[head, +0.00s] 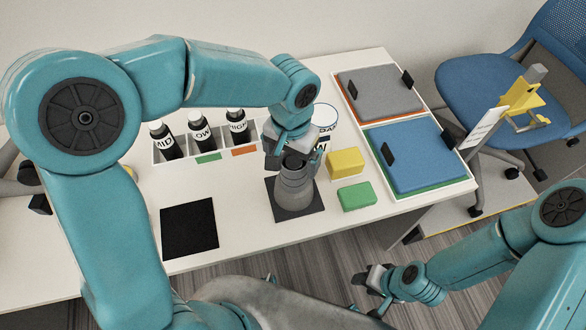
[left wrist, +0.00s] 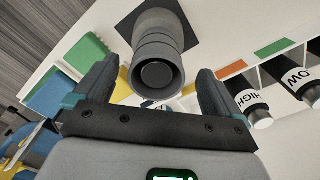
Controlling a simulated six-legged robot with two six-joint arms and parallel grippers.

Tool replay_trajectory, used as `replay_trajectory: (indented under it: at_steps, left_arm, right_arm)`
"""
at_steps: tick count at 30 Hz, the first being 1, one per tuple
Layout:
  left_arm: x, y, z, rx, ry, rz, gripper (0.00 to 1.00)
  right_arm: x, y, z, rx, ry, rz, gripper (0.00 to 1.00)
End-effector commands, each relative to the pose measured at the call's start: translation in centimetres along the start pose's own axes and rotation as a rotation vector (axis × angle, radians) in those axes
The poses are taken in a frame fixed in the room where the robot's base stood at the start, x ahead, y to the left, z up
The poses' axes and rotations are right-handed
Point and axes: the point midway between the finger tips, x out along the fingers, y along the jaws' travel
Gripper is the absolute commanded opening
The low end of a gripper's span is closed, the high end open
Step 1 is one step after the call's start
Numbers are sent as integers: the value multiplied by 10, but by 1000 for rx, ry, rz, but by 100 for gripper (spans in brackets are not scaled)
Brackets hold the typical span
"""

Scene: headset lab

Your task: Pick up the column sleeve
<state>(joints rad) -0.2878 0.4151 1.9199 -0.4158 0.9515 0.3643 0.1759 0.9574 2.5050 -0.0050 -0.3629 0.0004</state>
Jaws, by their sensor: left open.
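The column sleeve, a grey stepped cylinder (head: 294,190), stands upright on a black square mat (head: 313,202) on the white table. My left gripper (head: 288,154) is open at the sleeve's top, coming down from above. In the left wrist view the sleeve (left wrist: 158,52) shows its round, dark-centred end between the two spread fingers (left wrist: 157,88), with gaps on both sides. The head view partly hides the sleeve's top behind the gripper. My right gripper (head: 372,286) is low in front of the table, away from the sleeve; its jaw opening is unclear.
Black labelled bottles (head: 200,135) stand in a white rack behind left. A white lettered cup (head: 325,118) is close behind the gripper. Yellow (head: 345,162) and green (head: 357,196) blocks lie just right, before trays with grey (head: 378,88) and blue (head: 408,155) panels. Another black mat (head: 189,229) is empty.

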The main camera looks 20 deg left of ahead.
Motion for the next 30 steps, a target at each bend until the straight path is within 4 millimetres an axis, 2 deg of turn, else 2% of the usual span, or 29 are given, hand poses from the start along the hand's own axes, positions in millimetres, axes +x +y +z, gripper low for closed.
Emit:
replay_trajectory:
  at_steps: [6, 9, 17, 22, 30]
  left_arm:
    - [35, 2, -2, 0, -5, 0, 97]
    - [45, 2, -3, 0, -4, 1, 97]
    - [48, 2, -3, -1, -1, 1, 97]
    - [48, 2, -3, 0, -1, 1, 42]
    - [47, 2, -3, 0, -1, 1, 42]
  right_arm:
    - [-5, -2, 0, 0, 0, 0, 43]
    - [-5, -2, 0, 0, 1, 0, 43]
    - [-5, -2, 0, 0, 0, 0, 43]
    - [-5, -2, 0, 0, 0, 0, 43]
    - [-5, -2, 0, 0, 0, 0, 43]
